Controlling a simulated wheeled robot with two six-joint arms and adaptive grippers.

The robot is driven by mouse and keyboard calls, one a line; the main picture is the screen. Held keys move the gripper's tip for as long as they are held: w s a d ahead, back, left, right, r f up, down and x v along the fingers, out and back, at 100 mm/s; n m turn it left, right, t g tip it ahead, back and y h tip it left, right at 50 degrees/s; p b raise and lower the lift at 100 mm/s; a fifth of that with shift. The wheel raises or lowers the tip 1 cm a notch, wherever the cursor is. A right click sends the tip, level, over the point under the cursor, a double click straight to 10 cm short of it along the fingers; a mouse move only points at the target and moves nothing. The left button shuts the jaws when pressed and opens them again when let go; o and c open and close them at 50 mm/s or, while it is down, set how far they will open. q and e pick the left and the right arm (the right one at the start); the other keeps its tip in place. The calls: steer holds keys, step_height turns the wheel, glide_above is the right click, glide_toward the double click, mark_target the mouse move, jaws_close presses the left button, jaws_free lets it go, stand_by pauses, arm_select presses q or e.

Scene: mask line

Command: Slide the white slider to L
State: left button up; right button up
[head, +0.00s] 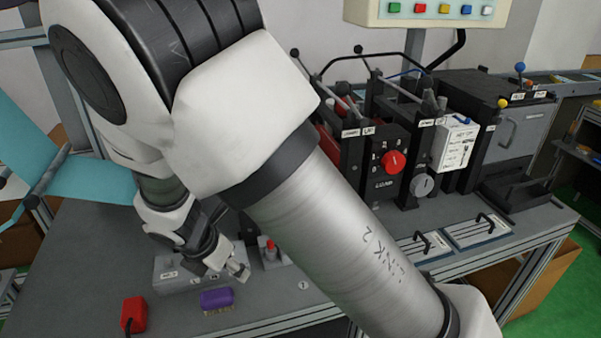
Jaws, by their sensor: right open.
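I cannot clearly make out a white slider or an L mark. A low grey control box (172,286) with small white labels, too small to read, sits on the bench at lower left. My right gripper (240,272) is open at the right end of this box, low over it, and covers part of it. I cannot tell whether it touches anything. My large right arm crosses the middle of the view and hides much of the bench. My left gripper is not in view.
A red-topped button (270,245) stands just right of the gripper. A purple brush (217,299) and a red block (134,314) lie in front. A black machine with a red dial (393,161) and levers stands at right. Bare bench (85,270) shows at left.

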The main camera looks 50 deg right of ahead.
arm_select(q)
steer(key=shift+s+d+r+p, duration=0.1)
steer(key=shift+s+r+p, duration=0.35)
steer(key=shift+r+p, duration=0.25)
arm_select(e)
steer(key=s+f+m+g+y, duration=0.1)
steer(key=s+f+g, duration=0.3)
steer(key=s+f, duration=0.8)
steer(key=shift+d+f+m+y, duration=0.15)
steer(key=shift+f+m+y, duration=0.2)
steer(key=shift+f, duration=0.4)
